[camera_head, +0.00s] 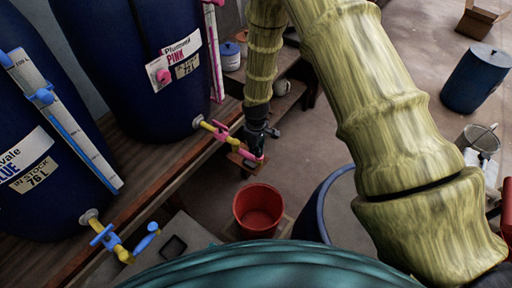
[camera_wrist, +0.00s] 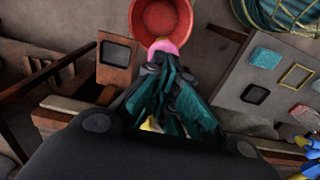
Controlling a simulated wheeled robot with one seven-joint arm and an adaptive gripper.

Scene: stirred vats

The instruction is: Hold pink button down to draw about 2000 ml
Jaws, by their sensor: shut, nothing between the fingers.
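The dark blue vat labelled "Plumwell PINK", in stock 72 L (camera_head: 140,40), stands on a wooden shelf. Its yellow tap (camera_head: 212,127) has a pink handle (camera_head: 222,132) and reaches out toward my gripper. The pink button appears as the pink end piece (camera_head: 260,158) at the tap's outer end; it also shows as a pink dome (camera_wrist: 165,46) in the wrist view. My gripper (camera_wrist: 162,65) is shut and empty, its tips at the button; I cannot tell whether they press it. A red bucket (camera_head: 258,207) stands below the tap's end. No flow can be made out.
A second vat labelled BLUE (camera_head: 30,130) stands at left with a yellow-and-blue tap (camera_head: 112,243). A blue-rimmed tub (camera_head: 322,200) is right of the bucket. A dark blue drum (camera_head: 475,78) and a metal pail (camera_head: 478,140) stand at right on open floor.

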